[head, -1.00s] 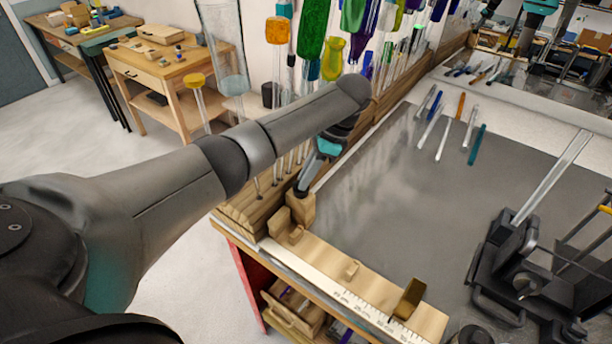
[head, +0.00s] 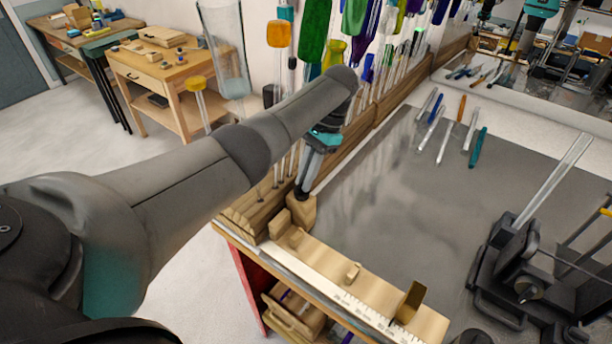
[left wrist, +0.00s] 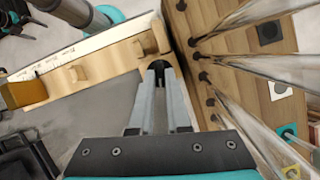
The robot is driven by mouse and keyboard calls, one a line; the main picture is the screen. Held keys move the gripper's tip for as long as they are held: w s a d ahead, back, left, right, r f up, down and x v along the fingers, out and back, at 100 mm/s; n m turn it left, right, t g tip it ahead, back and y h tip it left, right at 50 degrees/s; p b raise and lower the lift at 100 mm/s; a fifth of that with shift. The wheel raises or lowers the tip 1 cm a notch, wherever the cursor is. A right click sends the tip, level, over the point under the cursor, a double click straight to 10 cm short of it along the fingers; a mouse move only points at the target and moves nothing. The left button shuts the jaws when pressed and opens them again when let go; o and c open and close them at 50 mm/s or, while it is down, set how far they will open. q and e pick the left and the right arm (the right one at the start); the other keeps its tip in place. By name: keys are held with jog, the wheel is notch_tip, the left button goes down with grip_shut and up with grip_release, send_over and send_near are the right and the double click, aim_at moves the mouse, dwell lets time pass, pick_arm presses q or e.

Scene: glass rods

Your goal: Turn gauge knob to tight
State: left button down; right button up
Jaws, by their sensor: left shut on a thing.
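The wooden gauge (head: 330,270) with a white printed scale lies along the bench's front-left edge. A wooden block (head: 301,211) stands at its far end. My left gripper (head: 301,190) points down onto the top of this block. In the left wrist view, the left gripper's fingertips (left wrist: 160,78) are closed around a small dark knob (left wrist: 160,65) beside the wooden block (left wrist: 150,36). The fingers cover part of the knob, and I cannot read its setting. A brass-coloured plate (head: 409,303) stands at the gauge's near end. My right gripper is not in view.
A wooden rack with upright glass rods (left wrist: 262,72) stands close beside the left gripper. Several pens and tools (head: 470,145) lie on the grey mat (head: 390,215). A black clamp-like device (head: 520,270) holding a glass rod is at right. The mat's middle is clear.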

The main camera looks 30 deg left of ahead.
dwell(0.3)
pick_arm(q)
jog(key=c, duration=0.9)
grip_release()
jog(key=shift+b+v, duration=0.9)
jog(key=shift+v, duration=5.1)
